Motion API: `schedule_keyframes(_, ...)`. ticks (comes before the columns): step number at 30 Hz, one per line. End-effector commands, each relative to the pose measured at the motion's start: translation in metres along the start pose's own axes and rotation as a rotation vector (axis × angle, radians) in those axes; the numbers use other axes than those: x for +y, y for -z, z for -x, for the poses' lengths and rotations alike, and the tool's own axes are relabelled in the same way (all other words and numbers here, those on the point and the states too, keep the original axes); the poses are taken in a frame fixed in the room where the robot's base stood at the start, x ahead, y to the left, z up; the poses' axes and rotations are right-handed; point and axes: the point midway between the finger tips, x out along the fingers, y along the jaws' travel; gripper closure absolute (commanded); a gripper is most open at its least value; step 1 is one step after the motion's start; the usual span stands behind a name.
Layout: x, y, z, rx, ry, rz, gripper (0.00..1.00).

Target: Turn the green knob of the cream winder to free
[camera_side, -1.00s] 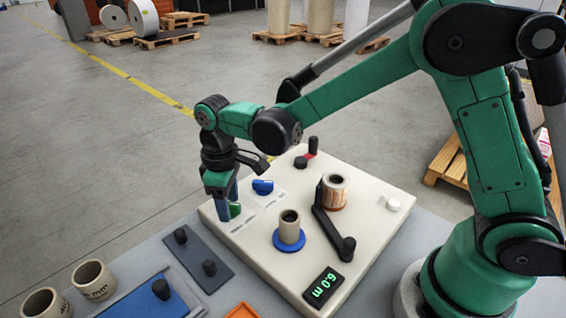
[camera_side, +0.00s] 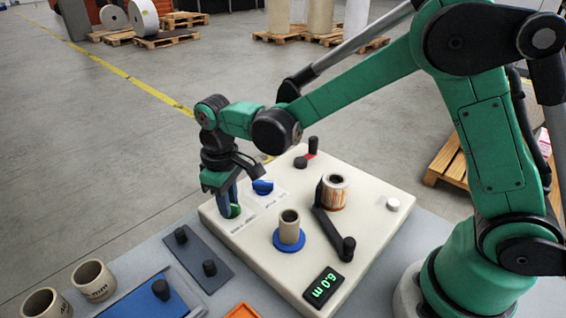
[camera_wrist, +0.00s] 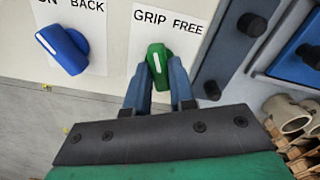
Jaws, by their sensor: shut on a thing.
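The green knob (camera_wrist: 157,60) sits on the cream winder (camera_side: 375,220), below a white label reading GRIP and FREE (camera_wrist: 168,22). In the wrist view its white mark points up towards the label, roughly between the two words; I cannot tell exactly which it favours. My gripper (camera_wrist: 160,80) is shut on the green knob, with one blue finger on each side of it. In the side view my gripper (camera_side: 229,202) stands over the panel's left corner and partly hides the knob (camera_side: 234,211).
A blue knob (camera_side: 263,187) is close to the green one. A crank (camera_side: 330,225), a cardboard core on a blue disc (camera_side: 290,228), a second core (camera_side: 335,192) and a display reading 6.0 m (camera_side: 323,287) are on the winder. A dark pegged plate (camera_side: 205,262) lies in front.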

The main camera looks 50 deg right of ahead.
Motion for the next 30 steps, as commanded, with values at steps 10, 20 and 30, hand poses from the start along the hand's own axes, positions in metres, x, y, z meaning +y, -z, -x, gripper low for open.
schedule_keyframes(10, 0.0000, 0.0000, 0.0005, 0.000, 0.000, -0.321, 1.00)
schedule_keyframes(20, 0.0000, 0.0000, 0.0005, 0.000, 0.000, -0.632, 1.00)
schedule_keyframes(30, 0.0001, 0.0000, 0.0006, 0.000, 0.000, -0.888, 1.00)
